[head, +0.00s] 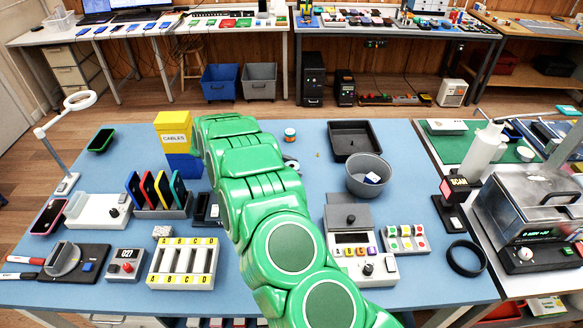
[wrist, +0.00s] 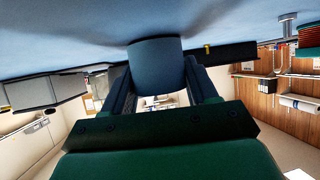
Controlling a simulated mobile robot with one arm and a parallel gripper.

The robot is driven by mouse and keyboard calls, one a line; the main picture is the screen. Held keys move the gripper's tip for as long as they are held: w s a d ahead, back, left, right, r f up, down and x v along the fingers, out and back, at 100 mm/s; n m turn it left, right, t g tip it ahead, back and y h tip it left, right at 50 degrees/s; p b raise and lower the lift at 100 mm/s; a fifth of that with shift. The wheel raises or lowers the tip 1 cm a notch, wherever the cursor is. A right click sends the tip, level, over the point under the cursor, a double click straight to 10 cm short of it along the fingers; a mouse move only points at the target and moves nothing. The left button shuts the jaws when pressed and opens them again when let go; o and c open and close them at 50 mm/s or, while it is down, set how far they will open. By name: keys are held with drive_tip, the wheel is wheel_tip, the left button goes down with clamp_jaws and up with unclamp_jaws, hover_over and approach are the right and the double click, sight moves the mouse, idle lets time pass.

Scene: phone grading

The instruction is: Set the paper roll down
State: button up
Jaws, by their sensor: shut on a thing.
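My gripper (wrist: 157,82) shows in the wrist view, its two dark fingers on either side of a rounded, shaded blue-grey thing, which I take to be the paper roll (wrist: 155,62). The fingers are shut on it. Its far end is close to the blue table top (wrist: 60,50), which fills the upper part of that tilted view; I cannot tell if they touch. In the head view my green arm reaches over the blue table (head: 325,185) and hides the gripper and the roll.
A yellow and blue box (head: 172,130) stands left of my arm, near a rack of upright phones (head: 162,207). A black tray (head: 353,139) and a grey bin (head: 368,175) lie to the right. Free blue table shows between the arm and the tray, and around the bin.

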drive_tip(key=shift+f, duration=0.15)
drive_tip(key=o, duration=1.1)
drive_tip(key=shift+c, duration=0.2)
drive_tip(key=shift+r, duration=0.2)
drive_tip(key=v, duration=1.2)
